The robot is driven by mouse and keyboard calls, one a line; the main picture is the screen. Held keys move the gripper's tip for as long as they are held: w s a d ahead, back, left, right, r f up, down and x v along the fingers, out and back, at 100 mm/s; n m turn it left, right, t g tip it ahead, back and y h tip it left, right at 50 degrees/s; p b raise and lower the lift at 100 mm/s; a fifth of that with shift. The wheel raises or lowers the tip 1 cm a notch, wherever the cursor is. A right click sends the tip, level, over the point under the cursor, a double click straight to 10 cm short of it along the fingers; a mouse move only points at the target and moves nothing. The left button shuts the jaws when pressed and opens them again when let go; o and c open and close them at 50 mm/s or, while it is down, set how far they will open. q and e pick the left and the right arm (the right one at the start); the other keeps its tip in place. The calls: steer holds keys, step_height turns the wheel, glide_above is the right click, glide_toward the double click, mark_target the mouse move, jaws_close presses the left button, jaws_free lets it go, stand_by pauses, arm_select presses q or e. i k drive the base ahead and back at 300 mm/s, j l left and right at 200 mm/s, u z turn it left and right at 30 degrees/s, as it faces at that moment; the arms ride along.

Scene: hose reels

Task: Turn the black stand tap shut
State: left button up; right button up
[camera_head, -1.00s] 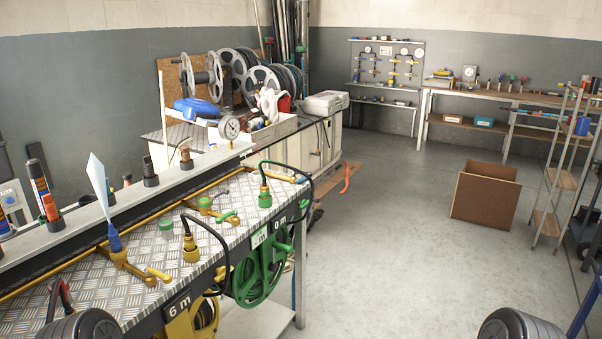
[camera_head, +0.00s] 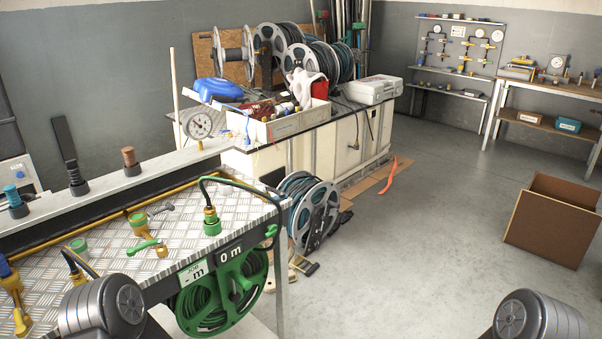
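No tap in view is plainly the black stand tap. In the head view, a small tap with a dark grey lever (camera_head: 160,210) stands on the tread-plate bench top, beside a green-topped fitting (camera_head: 137,220). I cannot tell whether it is the black one. Nearer, a brass tap has a green lever (camera_head: 141,247). A brass tap with a yellow lever (camera_head: 21,321) is at the lower left edge, partly cut off. Rounded grey parts of my arms show at the bottom left and bottom right. Neither gripper shows.
A green hose reel (camera_head: 224,294) hangs at the bench front under a "0 m" label. A grey reel (camera_head: 313,219) stands on the floor beyond. Open floor lies right, before a brown box (camera_head: 548,222).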

mark_target(281, 194)
steer(key=i+l, duration=0.2)
steer(key=l, duration=0.15)
steer(key=i+l+u, duration=0.1)
steer(key=l, duration=0.25)
steer(key=i+l+u, duration=0.1)
steer(key=i+l, duration=0.35)
steer(key=l, duration=0.3)
steer(key=i+l+u, duration=0.1)
steer(key=l, duration=0.3)
steer(key=i+l, duration=0.25)
steer(key=l, duration=0.15)
steer(key=i+l+u, duration=0.15)
steer(key=l, duration=0.25)
